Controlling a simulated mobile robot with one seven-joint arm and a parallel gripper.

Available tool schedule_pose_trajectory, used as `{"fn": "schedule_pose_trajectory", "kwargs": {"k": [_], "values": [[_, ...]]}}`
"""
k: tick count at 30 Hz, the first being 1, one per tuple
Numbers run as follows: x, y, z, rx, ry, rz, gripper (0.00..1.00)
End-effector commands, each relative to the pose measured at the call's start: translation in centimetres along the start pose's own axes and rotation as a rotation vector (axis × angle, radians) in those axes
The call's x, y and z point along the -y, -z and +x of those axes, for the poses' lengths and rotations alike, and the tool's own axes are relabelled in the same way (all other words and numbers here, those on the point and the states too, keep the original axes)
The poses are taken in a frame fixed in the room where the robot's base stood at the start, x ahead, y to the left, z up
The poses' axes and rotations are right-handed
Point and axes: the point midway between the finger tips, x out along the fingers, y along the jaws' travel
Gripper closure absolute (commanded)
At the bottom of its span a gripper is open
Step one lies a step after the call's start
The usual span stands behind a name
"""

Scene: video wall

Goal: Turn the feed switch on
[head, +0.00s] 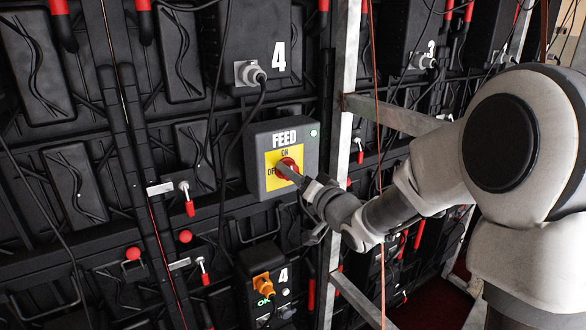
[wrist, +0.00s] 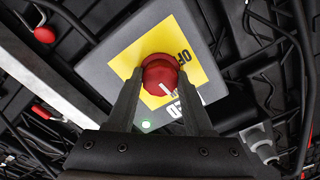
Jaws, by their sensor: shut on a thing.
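The grey feed switch box (head: 254,180) hangs on the wall of black panels, with FEED in white and a yellow plate marked ON and OFF. A red round knob (head: 292,162) sits on the plate; it also shows in the wrist view (wrist: 160,72). My gripper (head: 288,172) is shut on the knob, one finger on each side in the wrist view (wrist: 160,84). A white mark on the knob points toward the FEED lettering, where ON is printed. A small light (head: 314,133) on the box glows green. The fingers hide part of the plate.
A box marked 4 with an orange connector (head: 265,284) is below. A grey plug (head: 250,74) with a hanging cable is above. A metal upright (head: 340,120) stands right of the switch box, with a crossbar (head: 390,114) near my arm. Loose cables hang around.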

Motion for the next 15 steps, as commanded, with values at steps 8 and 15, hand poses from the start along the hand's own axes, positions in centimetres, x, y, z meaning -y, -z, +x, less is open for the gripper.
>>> {"fn": "schedule_pose_trajectory", "kwargs": {"k": [8, 15], "values": [[-0.06, -0.07, -0.06, 0.002, -0.002, 0.092, 1.00], [-0.07, -0.14, -0.05, 0.003, -0.002, 0.111, 1.00]]}}
